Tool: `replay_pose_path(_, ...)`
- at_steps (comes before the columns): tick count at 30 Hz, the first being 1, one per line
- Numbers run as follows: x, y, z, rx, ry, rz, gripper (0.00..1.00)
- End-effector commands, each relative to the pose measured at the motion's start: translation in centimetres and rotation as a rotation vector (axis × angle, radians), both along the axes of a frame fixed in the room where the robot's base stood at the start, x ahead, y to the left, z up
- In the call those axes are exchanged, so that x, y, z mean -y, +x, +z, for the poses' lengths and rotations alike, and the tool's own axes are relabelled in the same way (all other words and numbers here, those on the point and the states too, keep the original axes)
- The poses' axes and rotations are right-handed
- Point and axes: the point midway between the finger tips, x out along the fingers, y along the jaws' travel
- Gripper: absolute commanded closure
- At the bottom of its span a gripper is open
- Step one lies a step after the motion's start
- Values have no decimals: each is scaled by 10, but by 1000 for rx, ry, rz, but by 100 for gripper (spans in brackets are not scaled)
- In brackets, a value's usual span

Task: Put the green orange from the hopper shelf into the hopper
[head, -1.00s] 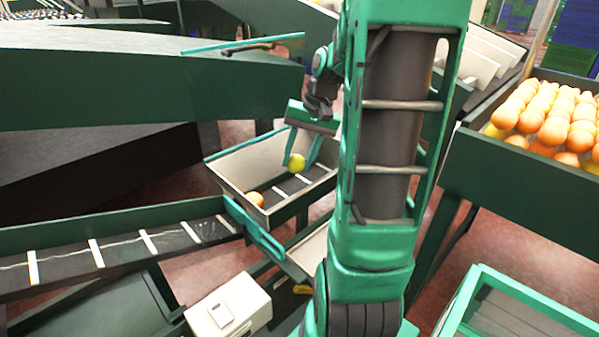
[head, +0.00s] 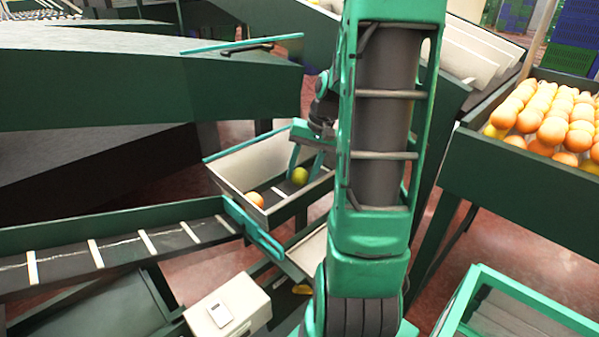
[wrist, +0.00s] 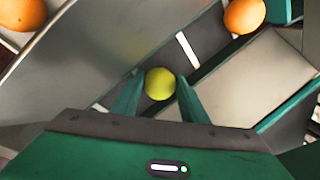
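The green orange (head: 299,176) is yellow-green and sits between the two fingers of my gripper (head: 304,168), inside the outline of the cream-walled hopper (head: 233,172). In the wrist view the green orange (wrist: 159,83) fills the gap between the fingertips of my gripper (wrist: 160,88), which appear closed on its sides. A dark belt with white slats shows below it. I cannot tell how far it is above the belt. Part of the hopper's right side is hidden behind my arm.
An orange fruit (head: 254,199) lies at the hopper's left end; an orange also shows in the wrist view (wrist: 244,15). A slatted conveyor (head: 120,250) runs to the left. A bin of oranges (head: 545,125) stands right. A teal-rimmed crate (head: 500,300) is at lower right.

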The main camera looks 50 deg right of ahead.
Motion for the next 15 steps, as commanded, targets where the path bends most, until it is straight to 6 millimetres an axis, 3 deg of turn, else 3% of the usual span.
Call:
replay_pose_path(10, 1, 0, 2, 0, -1, -2, 54)
replay_pose_path(15, 5, -3, 20, 3, -3, -3, 54)
